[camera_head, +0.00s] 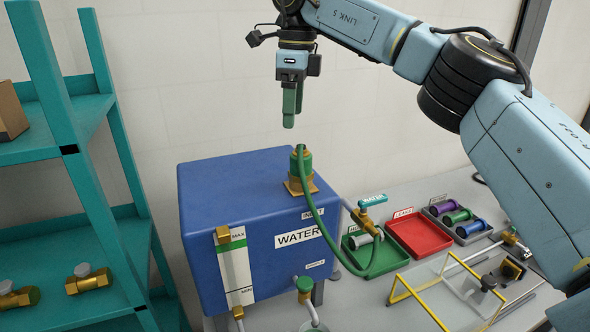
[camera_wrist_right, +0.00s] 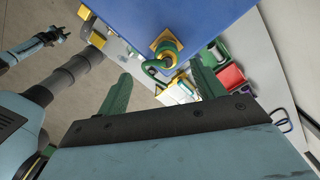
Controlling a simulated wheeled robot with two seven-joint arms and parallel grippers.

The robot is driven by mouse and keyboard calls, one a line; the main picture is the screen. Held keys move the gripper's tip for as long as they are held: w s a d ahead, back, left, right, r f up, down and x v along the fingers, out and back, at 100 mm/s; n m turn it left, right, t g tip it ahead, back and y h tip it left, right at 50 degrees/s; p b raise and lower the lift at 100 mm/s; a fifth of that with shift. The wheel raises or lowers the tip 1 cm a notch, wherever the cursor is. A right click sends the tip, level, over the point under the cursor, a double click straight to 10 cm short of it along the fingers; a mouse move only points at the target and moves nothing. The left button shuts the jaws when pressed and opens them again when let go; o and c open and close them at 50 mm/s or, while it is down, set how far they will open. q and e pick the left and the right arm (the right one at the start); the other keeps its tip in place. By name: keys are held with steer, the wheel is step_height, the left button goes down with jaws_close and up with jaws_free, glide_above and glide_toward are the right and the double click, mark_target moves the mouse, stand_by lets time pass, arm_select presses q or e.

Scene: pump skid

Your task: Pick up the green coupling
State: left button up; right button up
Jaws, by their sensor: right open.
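My right gripper (camera_head: 291,108) hangs pointing down above the blue water tank, empty, its green fingers overlapping in the head view. In the right wrist view its fingers (camera_wrist_right: 160,90) are spread apart. A green coupling (camera_head: 301,162) with a green hose sits upright on the brass inlet on the tank top, below the fingertips; it also shows in the right wrist view (camera_wrist_right: 166,50), apart from the fingers. Another green cylindrical piece (camera_head: 459,216) lies in a grey tray at right. An arm end, apparently my left gripper (camera_wrist_right: 52,36), shows small at upper left in the right wrist view.
The blue tank (camera_head: 235,190) stands on a grey bench. A green tray (camera_head: 384,262), a red tray (camera_head: 425,242) and a yellow-edged clear guard (camera_head: 420,310) stand at right. A teal shelf (camera_head: 65,240) with brass valves is at left. Air around the right gripper is clear.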

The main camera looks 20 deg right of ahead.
mark_target(300, 153)
steer(key=shift+s+d+r+h, duration=0.15)
steer(key=shift+d+r+h, duration=0.15)
steer(key=shift+d+r, duration=0.4)
steer(key=shift+d+f, duration=0.25)
steer(key=shift+f, duration=0.15)
step_height(300, 153, down, 7)
steer(key=shift+s+f, duration=0.1)
step_height(300, 153, down, 4)
steer(key=shift+a+f+p, duration=0.15)
steer(key=shift+p, duration=0.85)
steer(key=shift+f, duration=0.45)
steer(key=c, duration=1.2)
